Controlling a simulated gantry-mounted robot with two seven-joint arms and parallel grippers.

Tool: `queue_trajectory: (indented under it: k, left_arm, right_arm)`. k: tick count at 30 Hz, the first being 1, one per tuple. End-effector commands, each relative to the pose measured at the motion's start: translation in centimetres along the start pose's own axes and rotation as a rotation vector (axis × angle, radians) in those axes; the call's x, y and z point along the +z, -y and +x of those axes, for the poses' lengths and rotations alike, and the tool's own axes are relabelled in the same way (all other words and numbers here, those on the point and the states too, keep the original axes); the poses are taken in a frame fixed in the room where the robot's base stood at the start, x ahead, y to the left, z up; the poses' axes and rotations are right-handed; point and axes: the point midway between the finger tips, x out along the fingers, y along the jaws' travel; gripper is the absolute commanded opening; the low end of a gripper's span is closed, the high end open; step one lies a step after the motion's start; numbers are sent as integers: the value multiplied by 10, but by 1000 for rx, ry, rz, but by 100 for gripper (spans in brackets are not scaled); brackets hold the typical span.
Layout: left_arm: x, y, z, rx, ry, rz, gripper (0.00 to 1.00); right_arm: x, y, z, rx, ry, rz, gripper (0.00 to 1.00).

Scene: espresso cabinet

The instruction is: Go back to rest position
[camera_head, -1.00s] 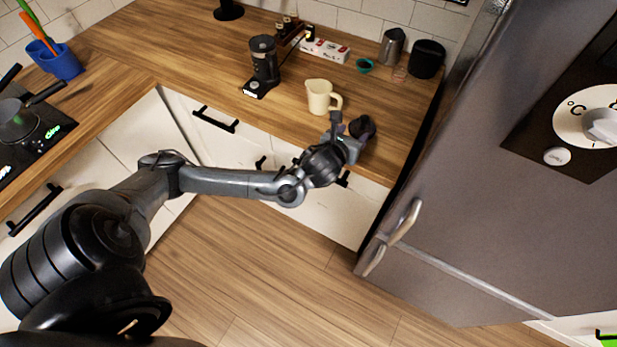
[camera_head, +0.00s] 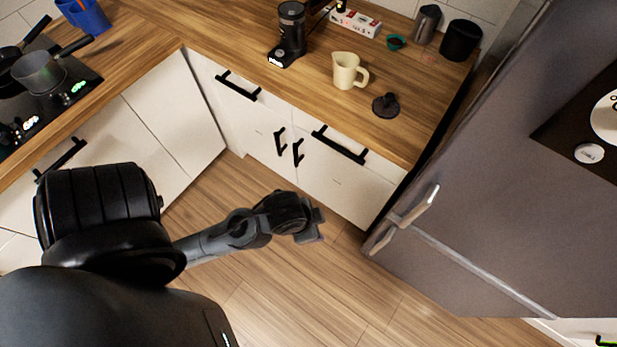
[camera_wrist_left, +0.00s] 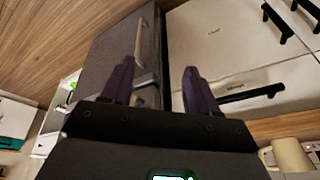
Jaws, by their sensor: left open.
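My left gripper (camera_head: 316,226) is in the middle of the head view, over the floor in front of the white cabinets and apart from the counter. In the left wrist view its two dark fingers (camera_wrist_left: 155,88) stand wide apart with nothing between them. A black round tool with a knob (camera_head: 386,105) sits on the counter near its front edge. A cream jug (camera_head: 348,71) stands behind it to the left. My right gripper is in neither view.
The grey fridge (camera_head: 480,190) with its handle (camera_head: 414,208) stands to the right of my left gripper. White cabinets (camera_head: 335,180) with black handles stand behind it. A coffee grinder (camera_head: 291,30) is on the counter. A stove with pots (camera_head: 40,72) is at left. The floor (camera_head: 300,285) is clear.

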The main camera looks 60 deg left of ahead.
Motion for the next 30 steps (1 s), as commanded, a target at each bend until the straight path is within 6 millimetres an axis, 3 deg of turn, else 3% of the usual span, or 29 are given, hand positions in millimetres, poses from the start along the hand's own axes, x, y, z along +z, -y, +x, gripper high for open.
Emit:
queue_trajectory:
  k: [6, 19, 26, 30]
  left_arm:
    - [12, -2, -4, 8, 29, -113, 60]
    - [9, -1, -13, 7, 28, -113, 60]
    - [-5, 2, -53, 8, 28, -112, 60]
    - [-19, 5, -94, 8, 28, -112, 60]
  right_arm:
    - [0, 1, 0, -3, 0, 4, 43]
    - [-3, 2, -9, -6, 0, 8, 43]
    - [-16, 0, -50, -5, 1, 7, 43]
    - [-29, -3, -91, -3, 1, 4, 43]
